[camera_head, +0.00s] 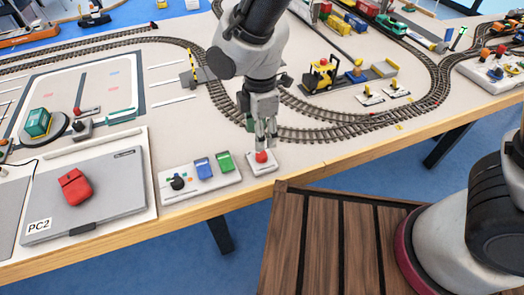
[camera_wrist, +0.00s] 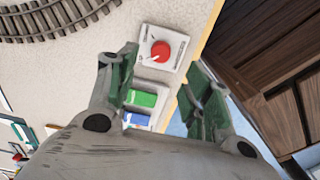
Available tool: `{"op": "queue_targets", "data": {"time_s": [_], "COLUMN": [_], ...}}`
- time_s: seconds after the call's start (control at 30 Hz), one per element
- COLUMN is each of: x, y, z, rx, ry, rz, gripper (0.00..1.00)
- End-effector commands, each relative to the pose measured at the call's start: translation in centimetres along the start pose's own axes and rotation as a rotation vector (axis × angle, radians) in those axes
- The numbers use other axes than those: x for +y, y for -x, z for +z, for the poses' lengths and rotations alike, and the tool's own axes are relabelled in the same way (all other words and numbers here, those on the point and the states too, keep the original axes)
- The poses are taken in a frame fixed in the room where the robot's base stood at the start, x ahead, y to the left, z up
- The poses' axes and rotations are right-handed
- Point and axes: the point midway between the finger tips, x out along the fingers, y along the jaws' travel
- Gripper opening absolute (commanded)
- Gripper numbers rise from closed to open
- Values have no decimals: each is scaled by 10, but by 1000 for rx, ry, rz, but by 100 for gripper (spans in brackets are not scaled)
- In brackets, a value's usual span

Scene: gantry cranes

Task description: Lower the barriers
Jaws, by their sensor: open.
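A red knob (camera_head: 261,157) with a pale pointer mark sits on a small white box (camera_head: 262,168) at the table's front edge. My gripper (camera_head: 263,140) points down just above the knob. In the wrist view the knob (camera_wrist: 160,50) shows beyond and between the open fingertips of my gripper (camera_wrist: 161,66), with nothing held. I cannot tell whether a finger touches it. A yellow-and-black striped barrier (camera_head: 193,66) stands raised beside the curved track at the back left; my arm may hide any other barrier. The lettering on the knob box is too small to read.
Left of the knob, a white panel (camera_head: 221,184) carries a black knob, a blue button and a green button. Curved track (camera_head: 340,131) runs behind. A wooden slatted surface (camera_head: 330,250) is below the table edge.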

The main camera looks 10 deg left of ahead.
Motion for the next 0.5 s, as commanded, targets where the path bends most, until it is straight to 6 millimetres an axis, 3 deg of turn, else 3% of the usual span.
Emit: {"op": "queue_targets", "data": {"time_s": [0.5], "x": [-1], "y": [-70], "z": [2], "rx": [-3], "ry": [18], "rz": [-4], "gripper": [50]}}
